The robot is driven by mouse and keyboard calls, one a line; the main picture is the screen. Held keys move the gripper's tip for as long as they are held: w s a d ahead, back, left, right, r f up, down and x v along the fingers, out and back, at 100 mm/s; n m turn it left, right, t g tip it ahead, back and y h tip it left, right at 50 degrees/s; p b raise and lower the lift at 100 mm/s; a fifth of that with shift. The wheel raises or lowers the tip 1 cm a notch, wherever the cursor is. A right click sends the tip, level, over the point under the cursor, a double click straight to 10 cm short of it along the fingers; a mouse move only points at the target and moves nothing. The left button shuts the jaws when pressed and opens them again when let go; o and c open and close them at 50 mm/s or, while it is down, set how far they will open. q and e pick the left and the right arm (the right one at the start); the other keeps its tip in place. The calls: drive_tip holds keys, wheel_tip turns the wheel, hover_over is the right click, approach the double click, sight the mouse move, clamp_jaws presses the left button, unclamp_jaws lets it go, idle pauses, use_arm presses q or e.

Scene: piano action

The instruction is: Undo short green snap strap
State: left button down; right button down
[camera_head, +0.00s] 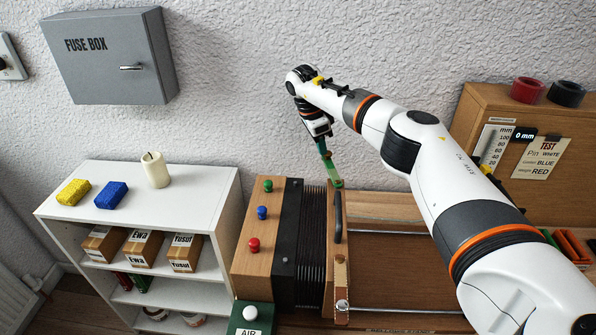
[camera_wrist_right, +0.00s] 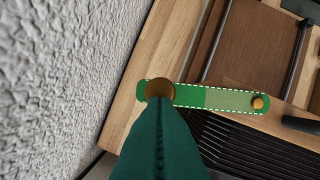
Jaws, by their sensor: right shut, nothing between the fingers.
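The short green strap (camera_wrist_right: 205,97) has white stitching and lies across the wooden end of the bellows box. In the wrist view a brass snap (camera_wrist_right: 160,90) shows at its left end and a smaller brass stud (camera_wrist_right: 258,102) at its right end. In the head view the green strap (camera_head: 335,183) sits at the far end of the bellows. My right gripper (camera_head: 328,160) points down at the strap's far end. Its dark green fingers (camera_wrist_right: 160,103) are shut and empty, with the tip overlapping the brass snap in the picture. I cannot tell whether they touch. My left gripper is out of view.
Black bellows (camera_head: 312,235) join the wooden block with coloured knobs. A tan strap (camera_head: 341,272) lies on the near side. A white shelf (camera_head: 160,205) stands left. A wooden test box (camera_head: 500,110) stands at the right. The textured wall (camera_wrist_right: 60,80) is close beside my right gripper.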

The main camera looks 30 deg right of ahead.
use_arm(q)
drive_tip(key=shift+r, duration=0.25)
use_arm(e)
drive_tip(key=shift+s+d+f, duration=0.1)
drive_tip(key=shift+s+d, duration=0.15)
drive_tip(key=shift+d, duration=0.6)
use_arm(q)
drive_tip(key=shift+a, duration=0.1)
use_arm(e)
drive_tip(key=shift+d, duration=0.1)
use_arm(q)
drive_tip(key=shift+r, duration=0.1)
